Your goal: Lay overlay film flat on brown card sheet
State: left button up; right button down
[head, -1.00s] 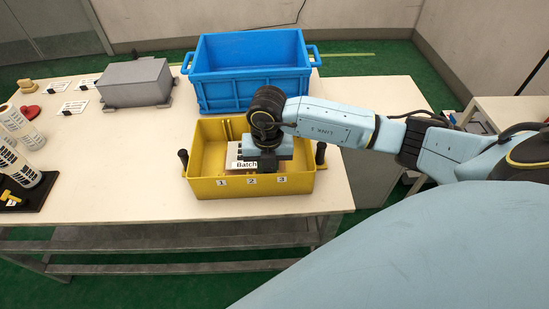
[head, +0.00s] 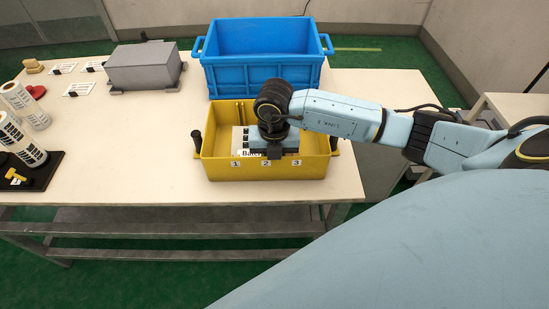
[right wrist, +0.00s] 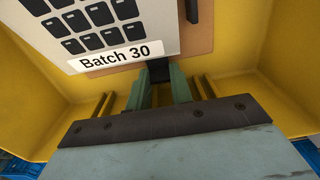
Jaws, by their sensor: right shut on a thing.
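The overlay film (right wrist: 152,22) is a white sheet with rows of black keys and the label "Batch 30". In the head view it shows (head: 238,138) inside the yellow tray, its label partly cut off by the front rim. The brown card sheet (right wrist: 200,45) lies beneath the film and shows along its right and near edges. My right gripper (right wrist: 159,82) is shut on a dark tab at the film's near edge; in the head view it is over the tray (head: 275,151). I cannot tell whether the film touches the card throughout. My left gripper is out of view.
The yellow tray (head: 218,168) has walls around the sheets and compartment numbers 1, 2 and 3 in front. A blue crate (head: 262,78) stands behind it. A grey box (head: 143,68) and label rolls (head: 22,138) are to the left. The table between (head: 130,140) is clear.

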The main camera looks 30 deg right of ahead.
jog(key=shift+s+a+f, duration=0.1)
jog(key=shift+s+f, duration=0.15)
jog(key=shift+f, duration=0.1)
jog(key=c, duration=1.2)
grip_release()
jog(key=shift+o, duration=0.2)
jog(key=r+p, duration=0.2)
jog(key=r, duration=0.7)
jog(key=shift+w+r, duration=0.1)
jog(key=shift+w, duration=0.1)
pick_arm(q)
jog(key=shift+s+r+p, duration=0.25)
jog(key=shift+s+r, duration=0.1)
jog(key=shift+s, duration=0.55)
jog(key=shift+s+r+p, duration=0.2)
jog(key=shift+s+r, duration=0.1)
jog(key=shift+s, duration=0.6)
pick_arm(e)
jog(key=shift+r, duration=2.45)
